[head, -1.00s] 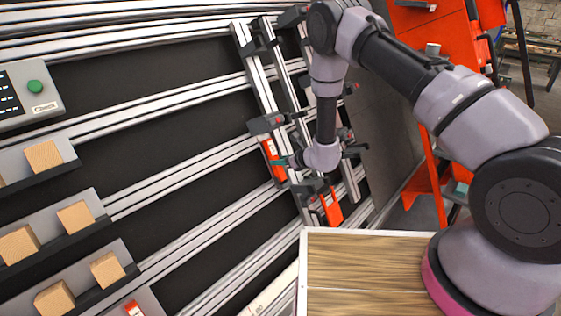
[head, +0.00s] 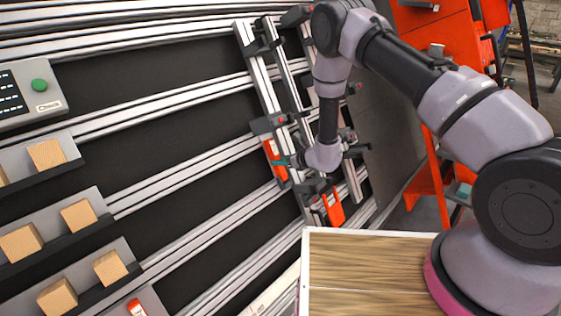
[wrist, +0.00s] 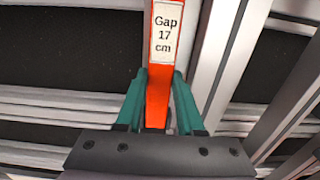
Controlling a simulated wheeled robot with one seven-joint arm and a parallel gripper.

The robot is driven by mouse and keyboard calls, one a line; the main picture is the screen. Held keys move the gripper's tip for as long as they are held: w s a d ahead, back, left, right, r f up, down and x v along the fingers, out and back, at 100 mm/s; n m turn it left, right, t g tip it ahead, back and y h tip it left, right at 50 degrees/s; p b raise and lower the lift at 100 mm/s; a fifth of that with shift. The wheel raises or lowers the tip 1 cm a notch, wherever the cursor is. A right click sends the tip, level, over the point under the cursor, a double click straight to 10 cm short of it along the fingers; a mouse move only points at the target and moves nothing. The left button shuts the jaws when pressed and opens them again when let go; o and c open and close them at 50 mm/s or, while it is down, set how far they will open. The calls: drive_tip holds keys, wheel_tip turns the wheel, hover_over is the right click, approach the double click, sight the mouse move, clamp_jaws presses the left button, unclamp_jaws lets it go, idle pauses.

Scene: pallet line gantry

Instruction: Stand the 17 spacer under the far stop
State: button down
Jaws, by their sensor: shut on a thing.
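The 17 spacer (wrist: 163,35) is an orange bar with a white label reading "Gap 17 cm". My gripper (wrist: 160,88) is shut on it, with a teal finger on each side of the bar. In the head view the orange spacer (head: 275,160) stands lengthwise along the left upright rail, just below a black stop (head: 267,124). I cannot tell whether its top end touches that stop. My gripper (head: 287,161) reaches it from the right, and my wrist partly hides the rails behind. Which stop is the far one is not marked in view.
Another orange piece (head: 334,208) sits lower right among black clamps. Wooden blocks (head: 47,154) rest on ledges at left, below a panel with a green button (head: 39,86). A wood-topped table (head: 365,262) stands in front. An orange frame (head: 437,170) stands at right.

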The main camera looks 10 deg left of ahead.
drive_tip(key=shift+s+d+f, duration=0.15)
drive_tip(key=shift+f, duration=0.25)
idle(0.3)
drive_tip(key=shift+c, duration=2.2)
unclamp_jaws()
drive_tip(key=shift+r, duration=0.1)
